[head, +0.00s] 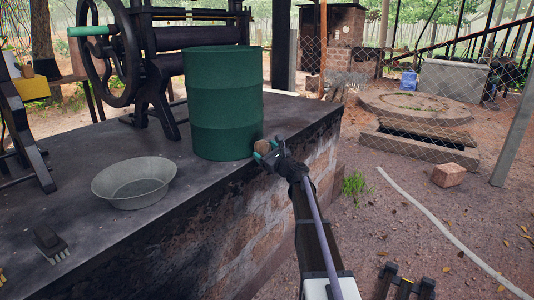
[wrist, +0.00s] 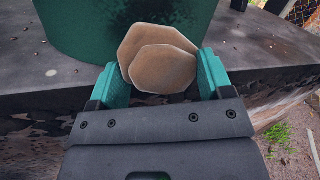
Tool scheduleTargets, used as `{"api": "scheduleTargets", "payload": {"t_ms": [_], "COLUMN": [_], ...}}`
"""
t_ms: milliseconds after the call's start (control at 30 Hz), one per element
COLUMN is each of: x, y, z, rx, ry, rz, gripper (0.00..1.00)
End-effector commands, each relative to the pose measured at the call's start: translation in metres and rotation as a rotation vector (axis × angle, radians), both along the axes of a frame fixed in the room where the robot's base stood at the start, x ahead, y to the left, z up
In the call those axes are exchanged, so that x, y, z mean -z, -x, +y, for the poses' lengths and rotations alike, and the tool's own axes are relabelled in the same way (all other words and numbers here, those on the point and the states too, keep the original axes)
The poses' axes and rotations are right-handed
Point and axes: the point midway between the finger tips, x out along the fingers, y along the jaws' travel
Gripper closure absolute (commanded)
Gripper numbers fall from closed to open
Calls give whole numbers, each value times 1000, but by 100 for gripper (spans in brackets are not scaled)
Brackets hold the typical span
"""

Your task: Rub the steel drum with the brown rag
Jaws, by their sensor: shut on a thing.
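The steel drum (head: 222,105) is a tall green cylinder standing upright near the front edge of the dark counter. Its lower wall fills the top of the wrist view (wrist: 125,28), with a dark patch on it. My gripper (head: 268,154) is at the drum's lower right side. It is shut on the brown rag (wrist: 160,62), a stiff, folded tan piece held between the two green fingers. The rag also shows as a small brown patch in the head view (head: 263,146). The rag is right by the drum wall; whether it touches I cannot tell.
A shallow metal pan (head: 134,182) and a brush (head: 49,242) lie on the counter (head: 215,195) left of the drum. A roller machine (head: 165,45) with a large wheel stands behind. Right of the counter edge is open ground with a brick (head: 448,175).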

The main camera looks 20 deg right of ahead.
Motion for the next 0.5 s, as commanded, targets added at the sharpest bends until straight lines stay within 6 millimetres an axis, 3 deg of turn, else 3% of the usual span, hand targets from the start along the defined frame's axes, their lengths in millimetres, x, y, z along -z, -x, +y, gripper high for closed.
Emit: {"api": "scheduleTargets", "payload": {"t_ms": [367,500], "x": [-37,-39], "y": [2,2], "z": [-1,-1], "rx": [0,0], "ry": [0,0], "rz": [0,0], "gripper": [46,46]}}
